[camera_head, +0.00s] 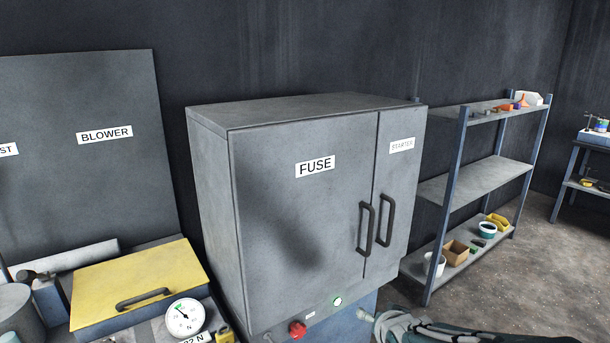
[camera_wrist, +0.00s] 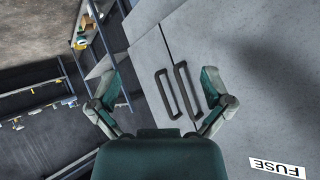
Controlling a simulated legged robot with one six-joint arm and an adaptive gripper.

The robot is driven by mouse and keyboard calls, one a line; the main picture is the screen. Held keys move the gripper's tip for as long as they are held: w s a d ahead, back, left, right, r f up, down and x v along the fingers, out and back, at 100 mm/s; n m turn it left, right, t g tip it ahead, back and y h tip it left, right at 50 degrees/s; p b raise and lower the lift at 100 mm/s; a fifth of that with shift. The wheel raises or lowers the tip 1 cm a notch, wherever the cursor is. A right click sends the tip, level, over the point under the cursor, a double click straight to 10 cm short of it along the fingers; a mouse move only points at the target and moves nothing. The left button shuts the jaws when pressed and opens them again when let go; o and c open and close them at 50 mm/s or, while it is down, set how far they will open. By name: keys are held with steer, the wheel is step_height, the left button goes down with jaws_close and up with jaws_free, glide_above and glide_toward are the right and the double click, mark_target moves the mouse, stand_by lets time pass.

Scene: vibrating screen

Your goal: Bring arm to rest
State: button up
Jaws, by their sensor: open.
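My gripper (camera_wrist: 160,90) is in the wrist view with its two green-grey fingers spread wide and nothing between them. Behind the fingers is the grey cabinet, with two dark bar handles (camera_wrist: 174,92) side by side. The fingers look apart from the handles, though the exact gap cannot be told. In the head view, part of my arm and gripper (camera_head: 425,328) shows at the bottom edge, low and right of the cabinet (camera_head: 290,200). Both cabinet doors, one labelled FUSE (camera_head: 315,167), look shut.
A red knob (camera_head: 297,329) and a lit green button (camera_head: 337,301) sit below the doors. A yellow-lidded box (camera_head: 140,275) and a dial gauge (camera_head: 184,316) are at left. A shelf rack (camera_head: 480,178) stands at right. Floor (camera_head: 560,265) right of it is clear.

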steer(key=s+r+n+g, duration=0.2)
steer(key=s+r, duration=0.1)
steer(key=s, duration=0.7)
steer(key=s+r+n+g, duration=0.2)
steer(key=s+r+g, duration=0.1)
steer(key=s, duration=0.8)
steer(key=shift+s+d+r, duration=0.15)
steer(key=shift+d+r, duration=0.1)
steer(key=shift+r, duration=0.25)
